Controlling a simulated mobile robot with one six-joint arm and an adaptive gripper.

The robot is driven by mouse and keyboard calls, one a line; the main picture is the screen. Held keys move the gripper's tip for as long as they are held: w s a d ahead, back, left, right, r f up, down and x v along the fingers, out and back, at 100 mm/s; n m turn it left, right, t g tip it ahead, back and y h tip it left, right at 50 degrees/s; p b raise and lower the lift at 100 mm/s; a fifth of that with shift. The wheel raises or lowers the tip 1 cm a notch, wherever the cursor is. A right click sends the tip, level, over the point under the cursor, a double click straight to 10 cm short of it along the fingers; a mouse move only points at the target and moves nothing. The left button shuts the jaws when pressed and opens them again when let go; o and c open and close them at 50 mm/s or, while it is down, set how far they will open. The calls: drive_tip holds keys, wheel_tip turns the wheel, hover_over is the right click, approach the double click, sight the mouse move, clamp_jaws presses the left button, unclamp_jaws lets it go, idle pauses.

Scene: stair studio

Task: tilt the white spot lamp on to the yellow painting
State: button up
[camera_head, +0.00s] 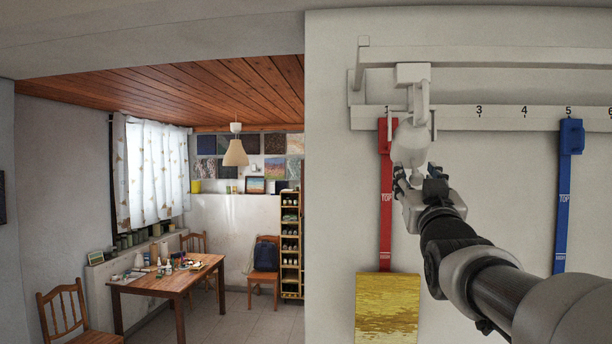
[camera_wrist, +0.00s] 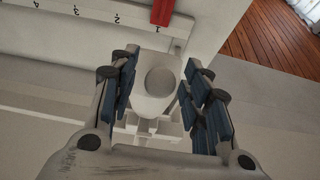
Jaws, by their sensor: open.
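The white spot lamp (camera_head: 412,140) hangs from a bracket on the white wall rail, near the mark 1. The yellow painting (camera_head: 387,309) hangs below it on a red strap (camera_head: 386,215). My gripper (camera_head: 417,178) is at the lamp's lower end, its fingers raised towards the lamp head. In the wrist view the lamp head (camera_wrist: 160,85) lies between the blue-padded fingers of my gripper (camera_wrist: 160,100), with gaps visible on both sides. The fingers are open. The lamp's face is partly hidden by my gripper in the head view.
A numbered white rail (camera_head: 500,118) runs along the wall, with a second bar (camera_head: 500,57) above it. A blue strap (camera_head: 563,200) hangs at mark 5. A table (camera_head: 165,282) and chairs stand in the room at left.

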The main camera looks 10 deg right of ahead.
drive_tip(key=shift+c, duration=0.4)
clamp_jaws()
idle(0.4)
